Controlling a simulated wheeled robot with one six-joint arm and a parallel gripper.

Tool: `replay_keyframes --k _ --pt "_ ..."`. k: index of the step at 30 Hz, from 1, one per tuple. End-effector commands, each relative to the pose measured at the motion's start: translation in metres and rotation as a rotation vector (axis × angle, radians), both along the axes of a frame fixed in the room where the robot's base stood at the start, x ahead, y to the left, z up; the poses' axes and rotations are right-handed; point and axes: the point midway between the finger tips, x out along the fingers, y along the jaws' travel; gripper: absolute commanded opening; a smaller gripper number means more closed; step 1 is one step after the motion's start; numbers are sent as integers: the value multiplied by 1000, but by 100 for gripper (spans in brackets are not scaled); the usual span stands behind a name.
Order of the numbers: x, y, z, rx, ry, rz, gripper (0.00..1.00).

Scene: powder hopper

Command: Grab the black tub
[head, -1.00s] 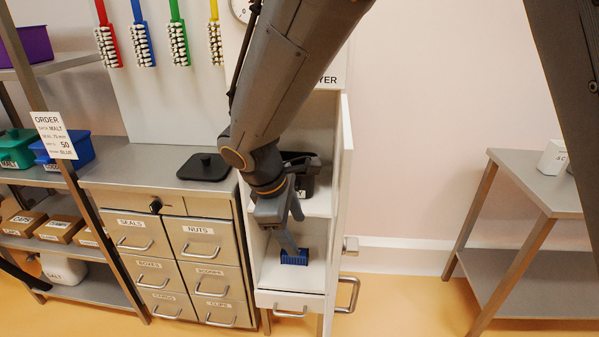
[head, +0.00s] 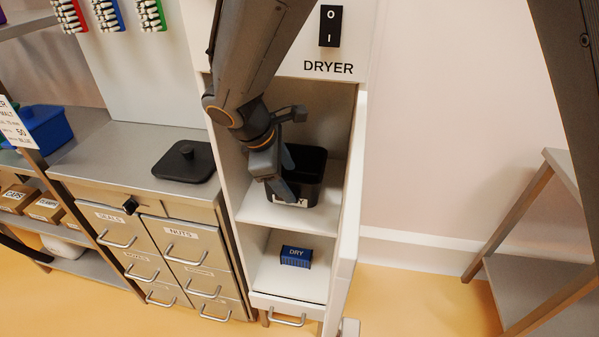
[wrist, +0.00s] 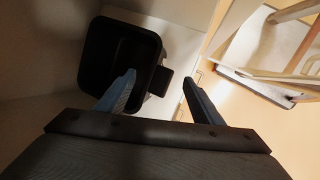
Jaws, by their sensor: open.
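The black tub (head: 308,168) stands upright and open-topped on the upper shelf inside the dryer cabinet, with a white label on its front partly hidden by my gripper. In the wrist view the tub (wrist: 120,52) is dark, with a small tab on its right side. My gripper (head: 288,178) is open and empty, at the front left of the tub. In the wrist view its two fingers (wrist: 160,88) point toward the tub's near right side, with the left finger overlapping the tub's edge and the tab between the fingers. I cannot tell whether they touch.
The cabinet door (head: 346,215) stands open on the right. A blue DRY box (head: 296,257) sits on the lower shelf (head: 272,275). A black lid (head: 186,161) lies on the steel counter (head: 130,150) to the left. The dryer switch (head: 330,26) is above the opening.

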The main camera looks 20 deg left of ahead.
Motion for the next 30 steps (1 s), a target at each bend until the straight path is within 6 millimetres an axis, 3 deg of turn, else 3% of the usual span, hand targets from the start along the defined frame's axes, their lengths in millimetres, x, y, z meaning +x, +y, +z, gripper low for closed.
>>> replay_keyframes --k 18,27,30 --pt "21 -8 -61 -2 2 4 61" --pt "22 -9 -65 0 1 4 61" --pt "22 -9 -65 -1 1 4 44"
